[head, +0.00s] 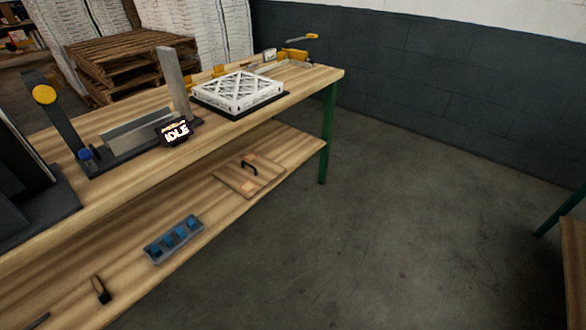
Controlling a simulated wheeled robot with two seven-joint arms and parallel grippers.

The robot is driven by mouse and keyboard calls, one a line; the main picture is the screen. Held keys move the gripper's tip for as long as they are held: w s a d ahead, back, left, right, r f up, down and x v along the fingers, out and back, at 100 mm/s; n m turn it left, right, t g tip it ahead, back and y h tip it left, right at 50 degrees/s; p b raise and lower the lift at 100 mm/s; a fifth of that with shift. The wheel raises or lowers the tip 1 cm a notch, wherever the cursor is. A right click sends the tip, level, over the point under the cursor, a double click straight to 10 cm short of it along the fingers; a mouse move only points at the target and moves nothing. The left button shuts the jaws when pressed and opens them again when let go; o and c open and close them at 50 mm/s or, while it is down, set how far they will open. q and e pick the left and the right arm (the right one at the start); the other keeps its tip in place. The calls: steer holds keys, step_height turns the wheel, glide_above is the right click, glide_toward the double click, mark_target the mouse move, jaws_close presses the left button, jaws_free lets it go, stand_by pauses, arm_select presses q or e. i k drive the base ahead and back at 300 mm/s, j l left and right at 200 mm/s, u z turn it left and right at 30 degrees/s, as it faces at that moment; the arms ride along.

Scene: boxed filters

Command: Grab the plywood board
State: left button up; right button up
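The plywood board (237,181) lies flat on the lower shelf of the workbench, towards its right end. It is a light-brown square panel with a black handle (249,167) on top and pale orange patches near two corners. Its colour is close to that of the shelf. Nothing covers it. Neither of my grippers shows in the head view.
The lower shelf (205,200) also holds a blue-filled tray (174,239) and a small black-and-tan tool (101,290). On the bench top are a white boxed filter (238,91), a fixture with an "IDLE" display (176,133) and yellow clamps (292,54). The floor (370,220) in front is clear.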

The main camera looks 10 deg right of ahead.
mark_target(250, 172)
steer(key=i+l+u, duration=0.1)
steer(key=i+l, duration=0.2)
steer(key=i+l+u, duration=0.1)
steer(key=i+l, duration=0.25)
steer(key=l, duration=0.15)
steer(key=i+l, duration=0.25)
steer(key=l, duration=0.2)
steer(key=i+l+u, duration=0.15)
steer(key=i+l, duration=0.15)
steer(key=i+l+u, duration=0.1)
steer(key=i+l, duration=0.2)
steer(key=l, duration=0.3)
